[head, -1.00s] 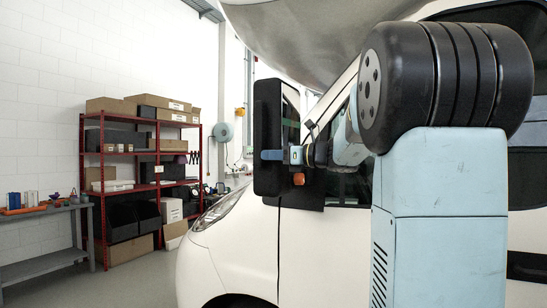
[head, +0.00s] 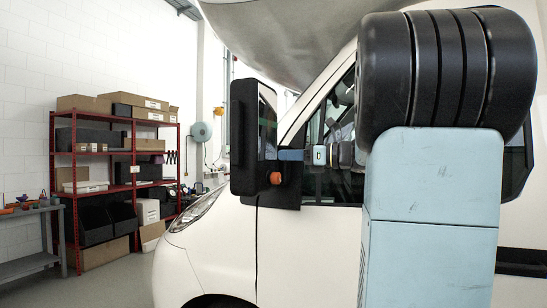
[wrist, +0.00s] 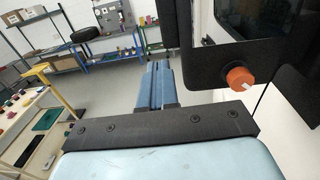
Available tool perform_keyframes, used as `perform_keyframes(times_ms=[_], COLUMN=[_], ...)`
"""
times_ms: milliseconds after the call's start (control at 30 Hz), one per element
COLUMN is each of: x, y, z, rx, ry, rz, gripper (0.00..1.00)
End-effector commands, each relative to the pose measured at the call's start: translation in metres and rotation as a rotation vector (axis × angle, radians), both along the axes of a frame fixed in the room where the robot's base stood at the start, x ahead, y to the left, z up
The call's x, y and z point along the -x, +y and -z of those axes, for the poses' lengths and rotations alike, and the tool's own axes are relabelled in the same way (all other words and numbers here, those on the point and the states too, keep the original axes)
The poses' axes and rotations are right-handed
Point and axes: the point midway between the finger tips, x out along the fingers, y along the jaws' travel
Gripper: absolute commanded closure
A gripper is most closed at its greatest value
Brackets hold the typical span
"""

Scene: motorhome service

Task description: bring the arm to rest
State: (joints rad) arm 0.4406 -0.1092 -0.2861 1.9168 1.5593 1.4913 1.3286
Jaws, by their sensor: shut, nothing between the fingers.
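My gripper (head: 282,154) shows its blue fingers in the head view, just right of the van's black side mirror (head: 243,135). The fingers point left, level with the mirror's lower half, and hold nothing. In the wrist view my gripper (wrist: 158,66) has its two blue fingers together, pointing away over the floor. The mirror (wrist: 225,57) stands close on the right there, with an orange knob (wrist: 240,77) on it. The knob also shows in the head view (head: 275,178), below the fingers. My arm hides part of the van in the head view.
The white van (head: 210,245) fills the middle and right. A red shelf (head: 117,151) with boxes and a grey workbench (head: 30,210) stand at the left. The wrist view shows a blue-framed bench (wrist: 110,42) and a yellow-framed table (wrist: 25,105). Floor between is clear.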

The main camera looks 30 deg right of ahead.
Motion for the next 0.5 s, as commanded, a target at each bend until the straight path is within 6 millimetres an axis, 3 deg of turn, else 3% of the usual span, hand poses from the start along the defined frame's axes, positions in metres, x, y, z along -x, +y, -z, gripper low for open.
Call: perform_keyframes(times_ms=[333,433,500], x=[0.01,0.012,0.019], y=[-0.007,0.005,0.024], z=[0.001,0.007,0.018], rx=[0.003,0.047,0.127], ry=[0.0,0.001,0.0], rz=[-0.002,-0.016,-0.043], gripper=[1.0,1.0,1.0])
